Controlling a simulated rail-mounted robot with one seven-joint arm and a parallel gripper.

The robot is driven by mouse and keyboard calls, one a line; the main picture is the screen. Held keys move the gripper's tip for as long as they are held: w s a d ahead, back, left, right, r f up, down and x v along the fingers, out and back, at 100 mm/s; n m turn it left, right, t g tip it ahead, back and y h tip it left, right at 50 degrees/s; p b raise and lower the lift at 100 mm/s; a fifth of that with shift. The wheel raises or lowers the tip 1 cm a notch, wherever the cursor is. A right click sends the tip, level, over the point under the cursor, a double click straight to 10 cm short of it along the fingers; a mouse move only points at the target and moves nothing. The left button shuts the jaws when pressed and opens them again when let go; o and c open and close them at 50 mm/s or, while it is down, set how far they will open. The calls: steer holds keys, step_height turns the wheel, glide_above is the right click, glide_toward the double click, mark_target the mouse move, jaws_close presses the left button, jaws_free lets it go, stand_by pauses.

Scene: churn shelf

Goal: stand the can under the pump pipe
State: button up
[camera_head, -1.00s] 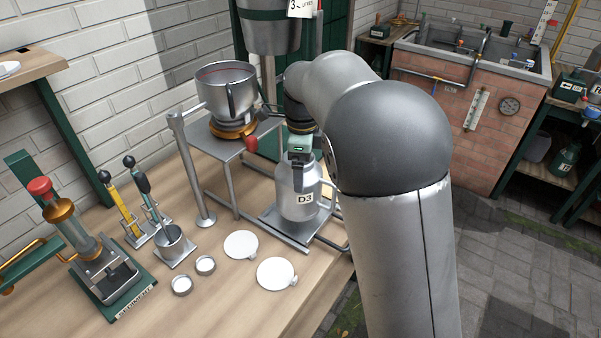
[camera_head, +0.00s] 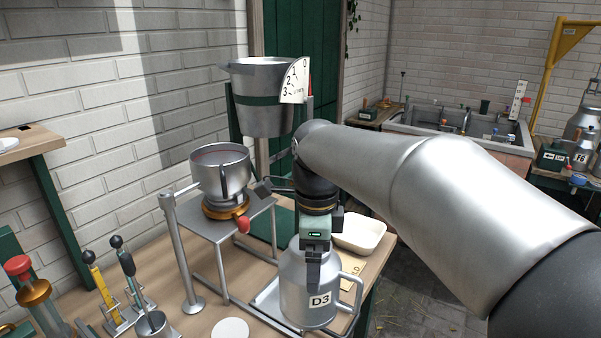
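The can (camera_head: 308,293) is a grey metal milk can with a D3 label and a side handle at its right. It is upright at the metal tray (camera_head: 268,297) below the bowl stand; I cannot tell whether its base touches the tray. My gripper (camera_head: 313,275) points down at the can's top, with dark fingers overlapping its front shoulder. The far side of the fingers is hidden, so I cannot tell whether they are closed on the can. I cannot make out a pump pipe clearly in this view.
A metal bowl (camera_head: 220,172) on a stand (camera_head: 232,225) is left of the can, beside a grey post (camera_head: 178,255). A bucket (camera_head: 263,105) with a dial hangs behind. A white tray (camera_head: 358,236) lies behind right. A brick sink (camera_head: 465,128) stands at the back right.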

steer(key=w+d+f+n, duration=0.3)
steer(key=w+d+n, duration=0.7)
steer(key=n, duration=0.9)
steer(key=shift+d+f, duration=0.4)
steer(key=shift+d, duration=0.55)
steer(key=shift+s+a, duration=0.1)
